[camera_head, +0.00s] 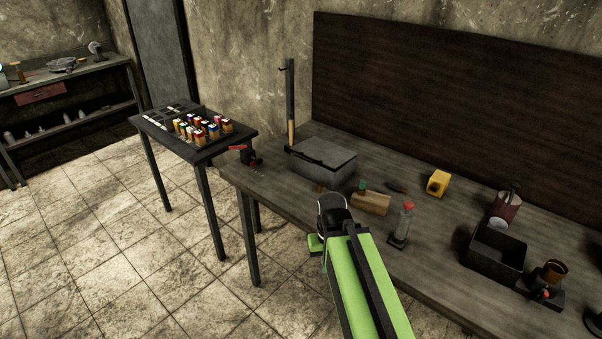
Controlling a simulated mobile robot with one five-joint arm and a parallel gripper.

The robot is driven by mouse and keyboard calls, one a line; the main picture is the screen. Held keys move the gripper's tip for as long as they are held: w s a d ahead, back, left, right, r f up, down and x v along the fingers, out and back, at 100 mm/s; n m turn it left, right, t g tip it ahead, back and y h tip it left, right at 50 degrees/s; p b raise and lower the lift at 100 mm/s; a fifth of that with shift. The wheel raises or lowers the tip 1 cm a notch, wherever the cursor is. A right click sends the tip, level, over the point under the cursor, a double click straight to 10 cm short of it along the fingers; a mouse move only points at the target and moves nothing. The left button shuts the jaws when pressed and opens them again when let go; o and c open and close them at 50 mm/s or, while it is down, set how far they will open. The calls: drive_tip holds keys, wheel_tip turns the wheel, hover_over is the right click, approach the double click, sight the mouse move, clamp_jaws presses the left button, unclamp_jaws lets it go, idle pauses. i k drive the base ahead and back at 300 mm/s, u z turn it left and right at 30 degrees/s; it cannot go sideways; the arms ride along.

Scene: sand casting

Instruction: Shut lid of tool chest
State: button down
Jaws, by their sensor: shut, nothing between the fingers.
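The tool chest (335,166) is a grey box on the left part of the workbench, with a dark strip along its near left top edge. Its grey top looks flat and level, and no raised lid shows. My gripper (316,243) is partly hidden behind my green arm and its dark wrist. It is shut and empty, in front of the bench's near edge, nearer to me than the chest and apart from it.
The workbench (430,262) holds a wooden block (371,204), a red-capped bottle (405,222), a yellow item (438,183) and an open black box (496,252). A dark post (290,100) stands behind the chest. A side table (200,150) with colourful items stands left. The left floor is clear.

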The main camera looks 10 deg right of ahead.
sight(322, 152)
drive_tip(key=k, duration=0.55)
drive_tip(key=u, duration=0.85)
drive_tip(key=i, duration=1.45)
drive_tip(key=u, duration=0.05)
